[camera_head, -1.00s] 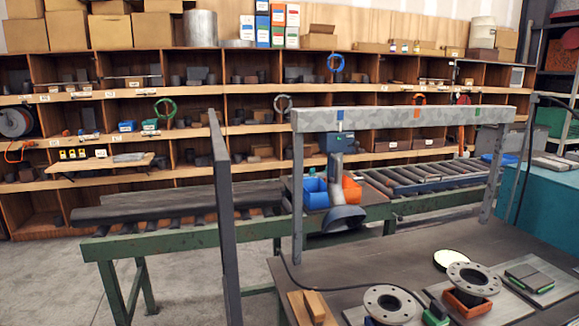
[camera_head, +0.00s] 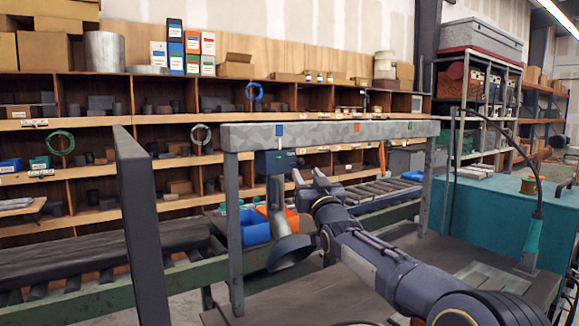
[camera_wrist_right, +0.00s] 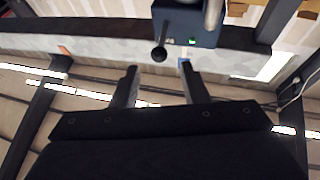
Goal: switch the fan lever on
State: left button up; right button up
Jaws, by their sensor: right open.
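The fan unit is a dark blue-grey box (camera_head: 275,162) under the grey patterned beam, with a pipe running down to a flared hood (camera_head: 291,250). In the right wrist view the box (camera_wrist_right: 186,24) shows a small lit green spot and a lever with a round black knob (camera_wrist_right: 159,54). My right gripper (camera_head: 306,177) is raised just right of the box. In the wrist view the open, empty fingers (camera_wrist_right: 158,69) point at the knob, which sits just beyond and between the tips, apparently untouched. The lever is not distinguishable in the head view. My left gripper is not in view.
The grey beam (camera_head: 335,133) spans above the bench on upright posts (camera_head: 233,235). A blue bin (camera_head: 254,228) and an orange bin stand behind the hood. A dark post (camera_head: 143,230) rises at the left. A teal cabinet (camera_head: 490,225) stands at the right.

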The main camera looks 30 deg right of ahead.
aim_at(301, 163)
jog(key=p+x, duration=0.3)
jog(key=x, duration=0.3)
jog(key=shift+w+r, duration=0.1)
jog(key=shift+w+d, duration=0.15)
jog(key=shift+w, duration=0.25)
jog(key=shift+c, duration=0.2)
grip_shut()
jog(key=shift+r+p, duration=0.3)
jog(key=shift+p, duration=0.05)
jog(key=shift+r+g+p, duration=0.35)
jog(key=shift+g+p, duration=0.25)
jog(key=shift+p, duration=0.55)
jog(key=shift+w+n, duration=0.1)
jog(key=shift+n, duration=0.2)
jog(key=shift+f+g, duration=0.25)
jog(key=shift+g, duration=0.05)
